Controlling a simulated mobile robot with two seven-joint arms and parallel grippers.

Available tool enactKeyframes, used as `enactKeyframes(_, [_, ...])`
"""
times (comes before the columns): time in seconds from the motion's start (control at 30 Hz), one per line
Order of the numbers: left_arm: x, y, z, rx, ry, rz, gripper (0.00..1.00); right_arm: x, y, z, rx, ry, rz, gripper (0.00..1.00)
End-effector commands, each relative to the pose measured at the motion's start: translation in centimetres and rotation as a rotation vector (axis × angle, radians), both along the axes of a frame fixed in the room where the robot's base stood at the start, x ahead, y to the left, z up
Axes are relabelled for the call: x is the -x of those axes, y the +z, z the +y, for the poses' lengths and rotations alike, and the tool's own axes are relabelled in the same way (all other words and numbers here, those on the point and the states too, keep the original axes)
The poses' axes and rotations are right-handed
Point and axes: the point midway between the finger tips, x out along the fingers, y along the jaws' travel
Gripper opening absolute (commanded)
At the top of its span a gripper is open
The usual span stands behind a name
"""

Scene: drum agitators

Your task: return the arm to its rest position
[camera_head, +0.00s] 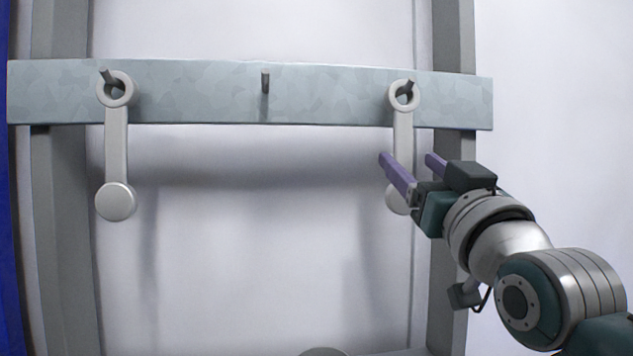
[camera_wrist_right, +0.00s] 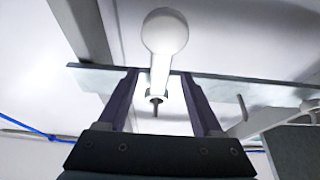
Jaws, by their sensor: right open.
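My right gripper (camera_head: 406,160) is open, its purple fingers apart, in front of the lower part of the right agitator (camera_head: 402,132). That agitator hangs by its ring on a peg of the metal bar, and its round end is partly hidden behind a finger. In the right wrist view the agitator's round end (camera_wrist_right: 165,32) shows beyond the gap between the fingers (camera_wrist_right: 160,80), and nothing is visibly gripped. The left agitator (camera_head: 116,150) hangs straight down from another peg. My left gripper is not in view.
The grey metal bar (camera_head: 200,92) runs across two upright posts (camera_head: 60,230). A bare peg (camera_head: 265,82) sticks out at its middle. A blue edge (camera_head: 12,220) stands at the far left. The space below the bar between the agitators looks clear.

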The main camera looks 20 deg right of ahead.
Motion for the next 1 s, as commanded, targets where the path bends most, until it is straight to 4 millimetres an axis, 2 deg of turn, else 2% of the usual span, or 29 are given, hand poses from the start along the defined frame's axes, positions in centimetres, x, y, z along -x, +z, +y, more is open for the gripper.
enactKeyframes(0.2, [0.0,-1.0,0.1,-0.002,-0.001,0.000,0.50,3.9,-2.0,0.9,-0.001,0.000,0.003,0.67])
enactKeyframes(0.4, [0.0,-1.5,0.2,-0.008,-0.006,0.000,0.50,6.5,-2.9,1.5,0.000,0.000,0.001,0.67])
enactKeyframes(0.63, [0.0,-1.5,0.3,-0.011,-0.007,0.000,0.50,7.4,-3.1,1.8,0.000,0.001,0.003,0.67])
enactKeyframes(0.73, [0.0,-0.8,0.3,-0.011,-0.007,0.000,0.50,7.1,-3.6,2.2,-0.006,0.017,0.064,0.67])
enactKeyframes(0.87, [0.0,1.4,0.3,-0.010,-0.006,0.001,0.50,7.1,-6.8,3.7,-0.028,0.072,0.317,0.67])
enactKeyframes(0.97, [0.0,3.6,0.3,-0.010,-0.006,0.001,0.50,9.0,-11.0,5.7,-0.045,0.133,0.615,0.67])
enactKeyframes(1.0, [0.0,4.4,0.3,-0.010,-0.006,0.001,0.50,10.3,-12.8,6.5,-0.051,0.156,0.741,0.67])
